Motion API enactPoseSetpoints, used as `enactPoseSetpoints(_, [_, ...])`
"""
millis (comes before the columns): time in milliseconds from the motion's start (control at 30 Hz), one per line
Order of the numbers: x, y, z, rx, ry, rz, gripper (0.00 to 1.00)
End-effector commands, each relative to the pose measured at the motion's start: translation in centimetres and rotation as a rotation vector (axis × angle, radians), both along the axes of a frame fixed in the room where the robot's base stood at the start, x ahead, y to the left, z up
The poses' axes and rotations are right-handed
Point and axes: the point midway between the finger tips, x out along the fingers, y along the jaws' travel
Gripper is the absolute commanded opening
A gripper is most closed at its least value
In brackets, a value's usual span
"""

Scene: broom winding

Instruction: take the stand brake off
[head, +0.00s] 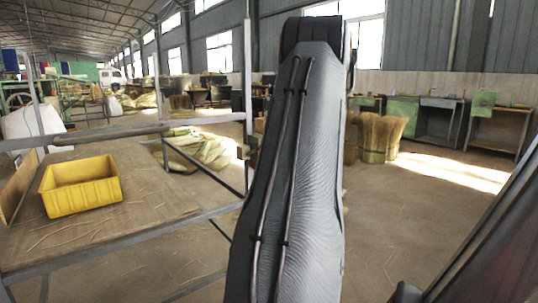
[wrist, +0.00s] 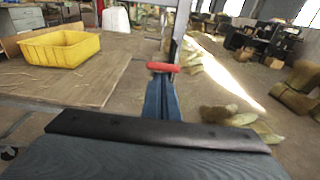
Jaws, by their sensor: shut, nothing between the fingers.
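A red lever (wrist: 164,67), which looks like the stand brake, lies crosswise near the foot of the visible part of a grey upright post (wrist: 180,28) in the wrist view. My gripper (wrist: 162,78) points away from the camera, its two blue fingers together and empty. Their tips appear just below or at the red lever; I cannot tell whether they touch it. In the head view the post (head: 248,75) rises beside the bench, and my arm hides my gripper and the lever.
A yellow crate (head: 82,184) sits on the wooden bench (head: 140,215) at left, with loose straw around it. A grey rail (head: 120,132) runs above the bench to the post. Broom bundles (head: 380,137) and work tables stand farther back. The floor at right is open.

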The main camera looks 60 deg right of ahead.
Motion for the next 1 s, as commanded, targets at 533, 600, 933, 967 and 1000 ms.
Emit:
enactPoseSetpoints(533, [-4.4,2.3,-2.6,-0.002,-0.001,0.003,0.0])
enactPoseSetpoints(600, [-5.6,2.9,-2.3,-0.002,-0.003,0.004,0.0])
enactPoseSetpoints(933, [-9.4,4.5,-1.8,0.001,0.001,0.006,0.0])
enactPoseSetpoints(967, [-9.5,4.6,-1.8,0.001,0.001,0.006,0.0])
enactPoseSetpoints(1000, [-9.6,4.6,-1.8,0.001,0.001,0.006,0.0])
